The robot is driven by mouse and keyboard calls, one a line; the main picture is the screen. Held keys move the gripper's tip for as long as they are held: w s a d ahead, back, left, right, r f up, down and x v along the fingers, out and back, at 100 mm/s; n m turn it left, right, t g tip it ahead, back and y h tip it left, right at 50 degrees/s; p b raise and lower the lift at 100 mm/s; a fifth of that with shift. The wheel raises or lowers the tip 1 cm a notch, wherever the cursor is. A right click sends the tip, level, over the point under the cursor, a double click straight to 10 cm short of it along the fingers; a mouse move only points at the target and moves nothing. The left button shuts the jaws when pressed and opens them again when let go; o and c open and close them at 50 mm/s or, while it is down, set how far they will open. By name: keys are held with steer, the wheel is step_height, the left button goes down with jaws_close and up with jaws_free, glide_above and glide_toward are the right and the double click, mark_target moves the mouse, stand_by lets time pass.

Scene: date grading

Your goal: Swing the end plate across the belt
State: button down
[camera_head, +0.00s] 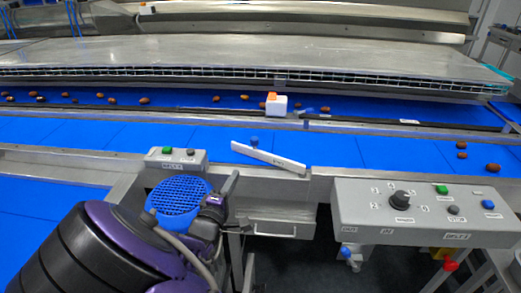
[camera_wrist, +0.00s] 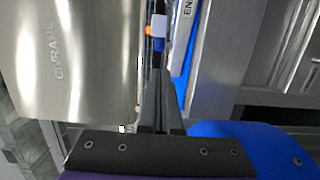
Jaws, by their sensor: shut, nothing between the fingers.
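The end plate (camera_head: 268,157) is a narrow white bar with a dark label. It lies slantwise at the front edge of the near blue belt (camera_head: 345,147), its left end farther back over the belt. A small blue knob (camera_head: 254,141) stands by its left part. In the wrist view part of the end plate (camera_wrist: 187,12) shows at the top, its label cut off. My gripper (camera_wrist: 161,72) is shut and empty, its fingers pointing toward the belt. In the head view my gripper (camera_head: 234,174) is just in front of the plate's left end, seemingly apart from it.
A white block with an orange top (camera_head: 277,106) stands behind the near belt. Several brown dates (camera_head: 143,100) lie on the far belt, a few on the near belt's right. A small control box (camera_head: 177,158) and a larger panel (camera_head: 432,212) flank the plate in front.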

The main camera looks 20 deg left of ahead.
mark_target(252, 144)
steer(key=w, duration=0.4)
steer(key=w+a, duration=0.1)
steer(key=w, duration=0.4)
steer(key=w+a, duration=0.1)
steer(key=w, duration=0.3)
steer(key=shift+w, duration=0.4)
steer(key=shift+w+h, duration=0.1)
steer(key=shift+h, duration=0.3)
